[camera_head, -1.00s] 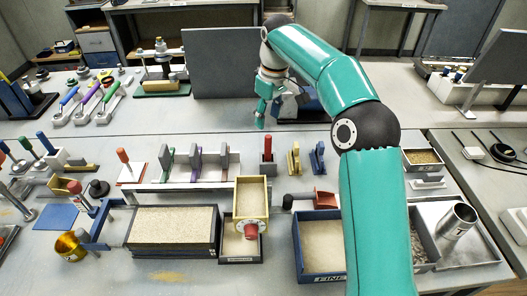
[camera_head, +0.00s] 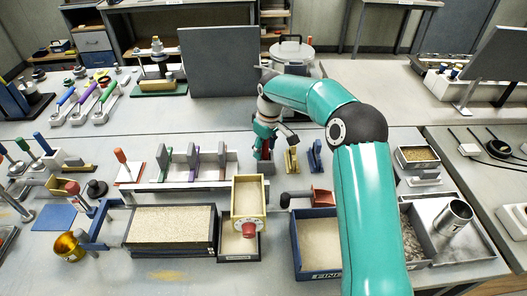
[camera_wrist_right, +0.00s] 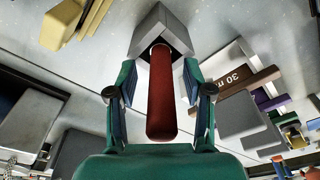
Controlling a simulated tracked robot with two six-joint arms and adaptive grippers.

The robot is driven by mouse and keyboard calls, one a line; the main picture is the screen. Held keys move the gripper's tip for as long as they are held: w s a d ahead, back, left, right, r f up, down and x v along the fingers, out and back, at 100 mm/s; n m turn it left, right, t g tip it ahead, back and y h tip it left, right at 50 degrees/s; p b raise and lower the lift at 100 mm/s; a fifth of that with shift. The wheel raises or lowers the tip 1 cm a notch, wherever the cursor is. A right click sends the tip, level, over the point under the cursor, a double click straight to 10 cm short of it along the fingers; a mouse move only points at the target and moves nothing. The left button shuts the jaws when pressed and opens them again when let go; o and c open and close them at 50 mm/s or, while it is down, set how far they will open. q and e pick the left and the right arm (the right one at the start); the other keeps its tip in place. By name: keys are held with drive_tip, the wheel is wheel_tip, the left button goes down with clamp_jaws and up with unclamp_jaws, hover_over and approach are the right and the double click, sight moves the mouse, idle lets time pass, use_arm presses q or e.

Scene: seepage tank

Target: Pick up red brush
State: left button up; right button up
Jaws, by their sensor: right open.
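The red brush shows in the right wrist view as a red upright handle (camera_wrist_right: 161,95) rising from a square grey holder (camera_wrist_right: 160,28). In the head view the brush (camera_head: 265,153) is mostly hidden by my right gripper (camera_head: 263,142), and its grey holder (camera_head: 267,167) sits at the back of the near bench. In the right wrist view my right gripper (camera_wrist_right: 160,85) is open, with one finger on each side of the handle. Gaps show between the handle and the fingers. My left gripper is not in view.
Yellow (camera_head: 291,160) and blue (camera_head: 314,157) pieces stand just right of the holder. A rack with upright plates (camera_head: 195,165) stands to its left. A wooden sand box (camera_head: 262,205) is in front. A grey panel (camera_head: 220,62) stands behind.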

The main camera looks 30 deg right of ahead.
drive_tip(key=shift+f, duration=0.4)
clamp_jaws()
drive_tip(key=shift+r, duration=0.2)
